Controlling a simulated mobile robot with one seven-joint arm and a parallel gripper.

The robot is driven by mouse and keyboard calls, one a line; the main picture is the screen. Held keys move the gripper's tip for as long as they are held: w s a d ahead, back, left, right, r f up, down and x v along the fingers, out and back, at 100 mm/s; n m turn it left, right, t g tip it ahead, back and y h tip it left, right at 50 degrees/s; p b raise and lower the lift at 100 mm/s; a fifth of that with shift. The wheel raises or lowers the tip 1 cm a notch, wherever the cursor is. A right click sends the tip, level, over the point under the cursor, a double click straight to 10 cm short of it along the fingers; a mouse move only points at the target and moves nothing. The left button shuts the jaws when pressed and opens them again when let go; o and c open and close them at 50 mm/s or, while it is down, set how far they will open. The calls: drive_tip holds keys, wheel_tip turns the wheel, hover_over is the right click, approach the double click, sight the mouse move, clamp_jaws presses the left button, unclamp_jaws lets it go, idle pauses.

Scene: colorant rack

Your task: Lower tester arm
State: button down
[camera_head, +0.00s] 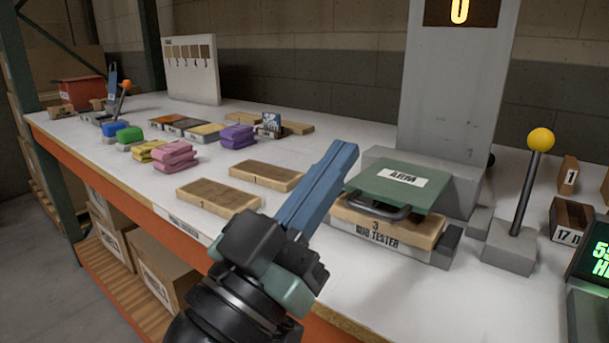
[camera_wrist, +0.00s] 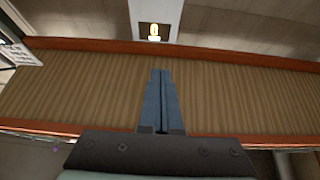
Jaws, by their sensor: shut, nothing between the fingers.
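The tester (camera_head: 381,238), whose front label ends in "TESTER", stands on the white bench right of centre. Its green top plate (camera_head: 440,193) carries a white label and a black bar handle (camera_head: 378,207) at the front. The plate lies roughly level just above a tan block (camera_head: 425,231) marked 3; I cannot tell whether they touch. A lever with a yellow ball (camera_head: 540,140) stands upright on a grey base to the right. My gripper (camera_head: 342,153) is shut and empty, its blue fingers appearing left of the plate. The shut fingers also show in the wrist view (camera_wrist: 161,75).
Two tan blocks (camera_head: 218,198) (camera_head: 266,176) lie left of my gripper. Coloured bundles (camera_head: 174,156) sit farther left. A grey column with a lit display (camera_head: 460,12) rises behind the tester. A green-text screen (camera_head: 598,258) stands at the right. The bench has an orange front edge (camera_head: 120,184).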

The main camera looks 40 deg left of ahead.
drive_tip(key=shift+s+a, duration=0.1)
drive_tip(key=shift+s, duration=2.15)
